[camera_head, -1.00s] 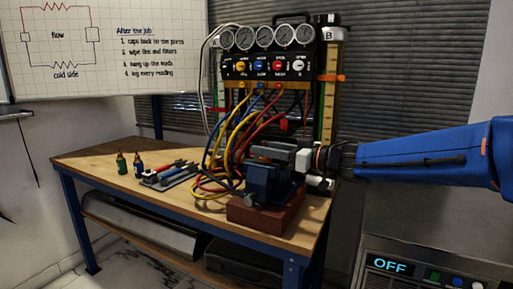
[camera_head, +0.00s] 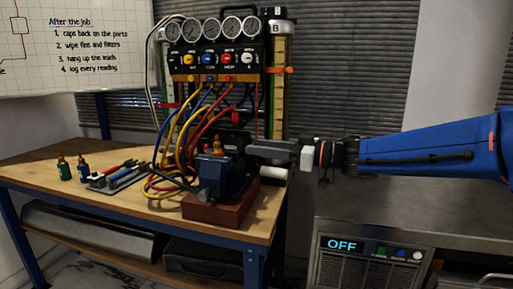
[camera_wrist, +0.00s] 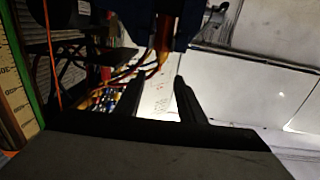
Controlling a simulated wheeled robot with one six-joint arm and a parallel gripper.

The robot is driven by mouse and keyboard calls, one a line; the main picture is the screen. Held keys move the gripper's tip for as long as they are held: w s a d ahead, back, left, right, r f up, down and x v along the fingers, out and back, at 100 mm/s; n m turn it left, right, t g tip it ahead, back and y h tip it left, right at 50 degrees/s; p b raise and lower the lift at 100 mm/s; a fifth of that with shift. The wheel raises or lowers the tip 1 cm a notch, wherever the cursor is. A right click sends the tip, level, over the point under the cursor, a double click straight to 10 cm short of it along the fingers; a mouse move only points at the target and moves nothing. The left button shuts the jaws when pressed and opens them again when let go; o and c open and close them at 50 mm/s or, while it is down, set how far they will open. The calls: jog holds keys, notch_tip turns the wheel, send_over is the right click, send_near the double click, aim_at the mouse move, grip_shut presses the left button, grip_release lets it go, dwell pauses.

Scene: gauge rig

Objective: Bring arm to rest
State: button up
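My gripper (camera_head: 258,148) is at the end of my blue arm, to the right of the blue vise (camera_head: 224,178) and pointing left. In the wrist view its two dark fingers (camera_wrist: 160,95) stand apart, with a gap and nothing held between them. The vise sits on a red-brown block on the wooden bench (camera_head: 130,205). A brass fitting (camera_head: 217,142) stands upright at the top of the vise, clear of the fingertips.
The gauge panel (camera_head: 215,60) with coloured hoses rises behind the vise. Two small bottles (camera_head: 72,168) and tools (camera_head: 118,175) lie on the bench's left. A grey unit reading OFF (camera_head: 370,250) stands below my arm. A whiteboard (camera_head: 80,45) hangs behind.

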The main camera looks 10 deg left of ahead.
jog(key=w+d+m+t+h, duration=0.3)
jog(key=d+m+t+h, duration=0.25)
jog(key=d, duration=0.75)
jog(key=w+d+m+t+h, duration=0.2)
jog(key=d+m+t+h, duration=0.4)
jog(key=d, duration=0.7)
jog(key=s+d+f+m+h, duration=0.1)
jog(key=s+d+f+h, duration=0.1)
jog(key=s+d+f, duration=0.1)
jog(key=s+d+f+m+g+h, duration=0.1)
jog(key=s+d+f+h, duration=0.1)
jog(key=d, duration=0.4)
jog(key=s+d+f+m+g+h, duration=0.1)
jog(key=s+d+f+h, duration=0.1)
jog(key=s+d+f, duration=0.2)
jog(key=shift+s+d+f+m+h, duration=0.1)
jog(key=shift+s+f+m+h, duration=0.05)
jog(key=shift+f, duration=0.35)
jog(key=shift+s+d+f+m+h, duration=0.1)
jog(key=shift+s+f, duration=0.05)
jog(key=shift+f, duration=0.3)
jog(key=s+d+f+g, duration=0.1)
jog(key=s+f+g, duration=0.2)
jog(key=s+f, duration=0.4)
jog(key=s+d+f+m+g, duration=0.1)
jog(key=s+f+g, duration=0.3)
jog(key=s+f, duration=0.4)
jog(key=s, duration=0.7)
jog(key=shift+s+d, duration=0.15)
jog(key=shift+s, duration=0.15)
